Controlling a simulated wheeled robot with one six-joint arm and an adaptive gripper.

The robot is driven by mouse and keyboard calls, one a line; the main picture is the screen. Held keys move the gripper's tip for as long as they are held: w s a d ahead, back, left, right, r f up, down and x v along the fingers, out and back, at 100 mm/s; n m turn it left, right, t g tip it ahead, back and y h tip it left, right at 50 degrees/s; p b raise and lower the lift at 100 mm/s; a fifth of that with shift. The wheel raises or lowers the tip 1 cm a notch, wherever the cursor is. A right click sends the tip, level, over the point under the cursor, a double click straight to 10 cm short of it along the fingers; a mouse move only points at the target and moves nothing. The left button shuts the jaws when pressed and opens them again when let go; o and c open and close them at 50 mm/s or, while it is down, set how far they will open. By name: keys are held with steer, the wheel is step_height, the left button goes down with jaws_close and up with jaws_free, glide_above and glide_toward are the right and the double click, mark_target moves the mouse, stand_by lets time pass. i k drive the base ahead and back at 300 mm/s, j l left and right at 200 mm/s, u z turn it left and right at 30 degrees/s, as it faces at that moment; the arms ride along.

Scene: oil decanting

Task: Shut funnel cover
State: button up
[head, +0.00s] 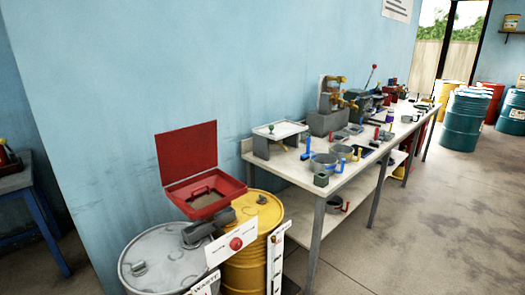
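A red square funnel (207,201) sits at the yellow drum (245,265), low and left of the middle in the head view. Its red cover (187,151) stands open, raised nearly upright at the back edge of the funnel. The inside of the funnel shows a brownish grey surface, with a small red handle-like loop near its middle. A dark grey piece (208,227) lies across the front of the funnel; I cannot tell what it is. I cannot make out my gripper in this view.
A grey-white drum (160,262) stands left of the yellow drum. White plates (232,242) stand in front of both. A long workbench (300,176) with pots and tools runs right along the blue wall. Open floor (430,225) lies right; more drums stand far right.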

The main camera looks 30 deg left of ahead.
mark_target(185, 153)
steer(key=j+z, duration=0.3)
steer(key=j, duration=0.45)
steer(key=j+z, duration=0.3)
steer(key=j, duration=0.45)
steer(key=k+j, duration=0.1)
steer(key=j, duration=0.7)
steer(key=k+j, duration=0.1)
steer(key=j, duration=0.65)
steer(key=k+j, duration=0.1)
steer(key=j, duration=0.7)
steer(key=k+j, duration=0.1)
steer(key=j, duration=0.65)
steer(key=k+j, duration=0.1)
steer(key=j, duration=0.7)
steer(key=k+j, duration=0.1)
steer(key=j, duration=0.65)
